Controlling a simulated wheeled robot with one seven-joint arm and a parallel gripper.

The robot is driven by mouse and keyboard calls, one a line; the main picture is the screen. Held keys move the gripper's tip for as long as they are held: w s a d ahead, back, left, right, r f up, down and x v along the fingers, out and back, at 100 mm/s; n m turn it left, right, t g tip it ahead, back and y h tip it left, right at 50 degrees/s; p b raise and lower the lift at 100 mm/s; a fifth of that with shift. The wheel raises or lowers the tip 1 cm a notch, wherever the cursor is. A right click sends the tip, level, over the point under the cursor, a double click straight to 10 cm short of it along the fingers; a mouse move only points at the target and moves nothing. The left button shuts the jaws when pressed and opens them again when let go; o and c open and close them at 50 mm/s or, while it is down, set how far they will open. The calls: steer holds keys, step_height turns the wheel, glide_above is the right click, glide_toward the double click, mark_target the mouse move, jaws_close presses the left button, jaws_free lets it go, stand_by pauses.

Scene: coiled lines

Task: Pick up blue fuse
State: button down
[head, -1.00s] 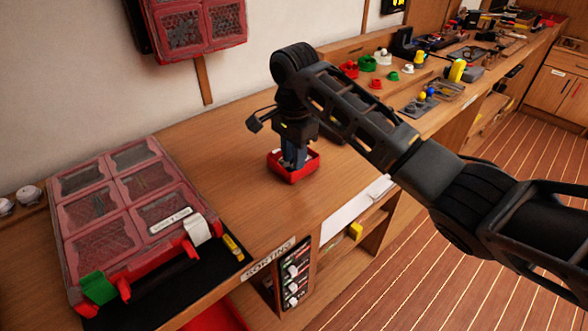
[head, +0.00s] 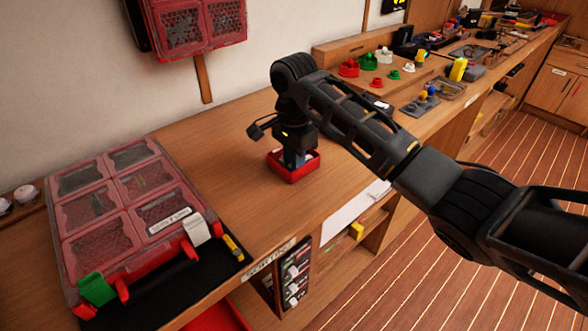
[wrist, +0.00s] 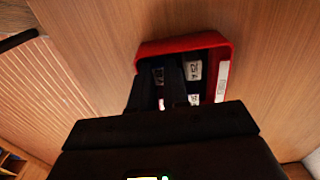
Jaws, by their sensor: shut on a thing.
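A small red open box (head: 292,175) stands on the wooden bench, and in the wrist view its red rim (wrist: 182,43) surrounds several dark pieces with white labels. My gripper (head: 294,160) points down into this box. In the wrist view my gripper (wrist: 169,92) has its two dark fingers inside the box, close together around a small piece. I take the piece to be the blue fuse, but the fingers hide most of it and its colour is hard to make out. A white-labelled piece (wrist: 193,72) lies right of the fingers.
A red compartment case (head: 125,215) lies on a black mat at the left. Red, green and white round parts (head: 368,61) stand farther back, with a yellow item (head: 458,69) beyond. The bench (head: 215,165) between case and box is clear.

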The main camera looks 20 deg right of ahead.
steer(key=shift+s+a+f, duration=0.2)
steer(key=shift+f, duration=0.1)
